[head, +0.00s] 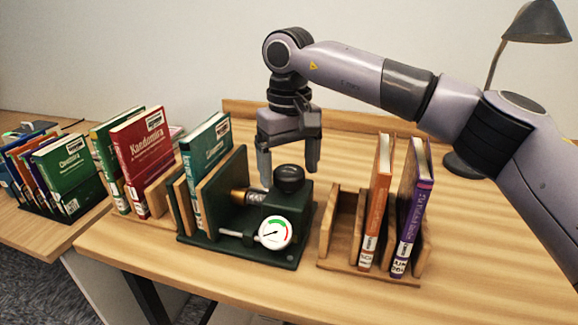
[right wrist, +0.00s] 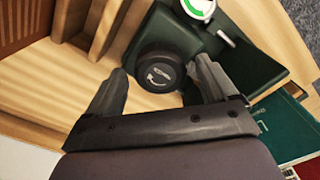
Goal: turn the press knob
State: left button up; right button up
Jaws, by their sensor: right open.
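The press knob (head: 289,179) is a black round knob on top of the dark green press (head: 290,212). In the right wrist view the knob (right wrist: 157,73) shows a white curved arrow on its top. My right gripper (head: 290,175) points down from above at the knob. Its fingers are open; in the right wrist view (right wrist: 160,85) the knob's top shows between and slightly beyond the fingertips. I cannot tell whether either finger touches it. A round gauge (head: 275,232) with a green and red arc sits on the press's front. My left gripper is not in view.
A wooden rack (head: 343,225) with an orange book (head: 375,200) and a purple book (head: 412,205) stands right of the press. A red book (head: 143,160) and green books stand to the left. A lamp (head: 538,22) is at the back right. The table front is clear.

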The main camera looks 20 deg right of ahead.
jog(key=shift+f, duration=0.2)
jog(key=c, duration=1.1)
jog(key=shift+o, duration=0.2)
jog(key=shift+r, duration=0.1)
